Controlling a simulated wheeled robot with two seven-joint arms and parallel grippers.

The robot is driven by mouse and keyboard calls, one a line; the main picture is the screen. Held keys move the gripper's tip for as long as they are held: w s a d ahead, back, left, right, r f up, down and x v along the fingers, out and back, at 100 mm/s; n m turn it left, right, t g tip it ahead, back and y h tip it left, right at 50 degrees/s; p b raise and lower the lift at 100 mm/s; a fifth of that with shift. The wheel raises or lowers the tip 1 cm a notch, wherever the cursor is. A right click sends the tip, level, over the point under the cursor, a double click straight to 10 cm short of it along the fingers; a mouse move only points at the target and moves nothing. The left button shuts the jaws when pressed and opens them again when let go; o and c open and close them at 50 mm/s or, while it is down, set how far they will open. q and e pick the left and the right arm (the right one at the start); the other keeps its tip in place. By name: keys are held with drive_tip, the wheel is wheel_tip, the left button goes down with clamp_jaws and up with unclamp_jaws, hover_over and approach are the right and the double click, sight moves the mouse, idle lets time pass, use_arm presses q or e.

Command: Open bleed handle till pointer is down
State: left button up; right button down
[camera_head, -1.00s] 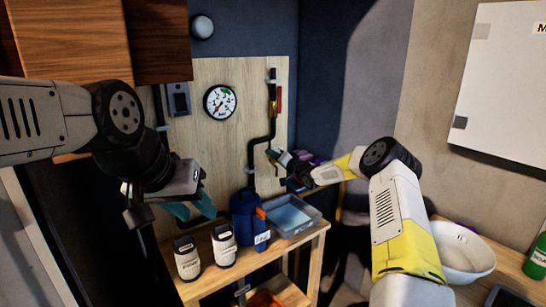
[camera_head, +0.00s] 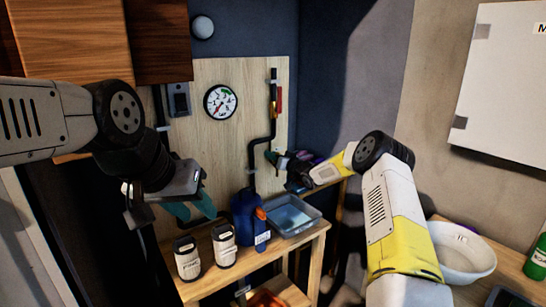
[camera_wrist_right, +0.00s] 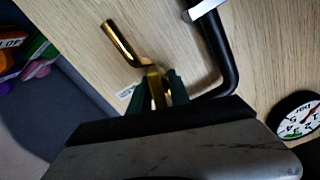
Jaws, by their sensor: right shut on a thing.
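A brass handle (camera_wrist_right: 124,42) with a bent end stands out from the wooden board in the right wrist view. My right gripper (camera_wrist_right: 164,90) is shut on the brass part, its dark green fingers on either side. In the head view the right gripper (camera_head: 275,158) is at the board's right edge, low beside the black pipe, and the brass handle is hard to make out there. The round gauge (camera_head: 220,102) hangs on the board; its red pointer seems to slant to the lower left. My left gripper (camera_head: 193,208) is open and empty, its teal fingers apart above the bench.
A black pipe (camera_head: 262,143) with a red-handled valve (camera_head: 279,99) runs down the board. Below, a wooden bench (camera_head: 320,231) holds a blue jug (camera_head: 242,218), a clear tray (camera_head: 310,222) and two white-labelled containers (camera_head: 187,260). A white basin (camera_head: 470,255) stands at right.

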drive_tip(key=shift+n, duration=1.1)
drive_tip(key=c, duration=1.5)
unclamp_jaws()
drive_tip(key=shift+s, duration=0.1)
drive_tip(key=v, duration=0.7)
drive_tip(key=shift+s+d, duration=0.2)
drive_tip(key=shift+s, duration=0.05)
